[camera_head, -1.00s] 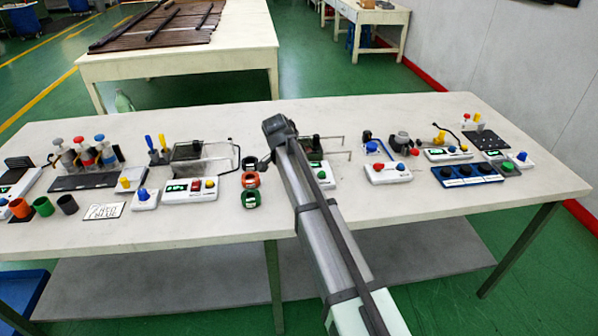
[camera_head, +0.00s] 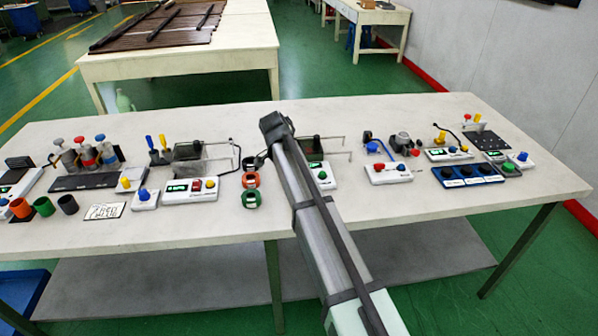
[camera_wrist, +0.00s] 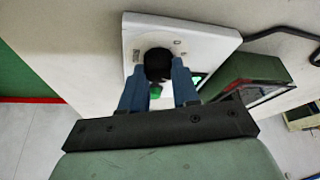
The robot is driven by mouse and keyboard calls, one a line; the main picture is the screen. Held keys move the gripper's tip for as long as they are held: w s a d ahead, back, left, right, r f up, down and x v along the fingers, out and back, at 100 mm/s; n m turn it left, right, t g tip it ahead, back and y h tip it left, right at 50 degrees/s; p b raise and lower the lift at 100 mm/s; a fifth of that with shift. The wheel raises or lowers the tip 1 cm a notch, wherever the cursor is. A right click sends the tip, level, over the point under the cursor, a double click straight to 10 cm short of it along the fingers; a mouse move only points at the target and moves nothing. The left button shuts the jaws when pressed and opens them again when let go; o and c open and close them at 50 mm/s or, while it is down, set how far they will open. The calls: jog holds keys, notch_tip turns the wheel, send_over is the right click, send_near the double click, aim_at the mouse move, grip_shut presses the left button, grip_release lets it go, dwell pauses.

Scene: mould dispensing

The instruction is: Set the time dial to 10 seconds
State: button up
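A black round dial (camera_wrist: 157,64) stands on a white panel (camera_wrist: 203,44) with small dark markings around it in the wrist view. My gripper (camera_wrist: 159,66) is at the dial, with one blue finger on each side of it. The fingertips look close against the dial's sides, but I cannot tell whether they grip it. A green button (camera_wrist: 155,91) shows between the fingers. The dial's pointer and setting cannot be read. In the head view my arm hides the dial, and my fingers are not visible there.
A dark green box-like part (camera_wrist: 250,70) and a black cable (camera_wrist: 280,32) lie right of the panel in the wrist view. In the head view, orange and green rings (camera_head: 250,199) lie left of my arm. Several white control boxes, one with a red button (camera_head: 380,168), stand along the table (camera_head: 440,215).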

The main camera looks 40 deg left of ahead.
jog(key=o, duration=0.5)
jog(key=v, duration=1.4)
jog(key=shift+f, duration=0.1)
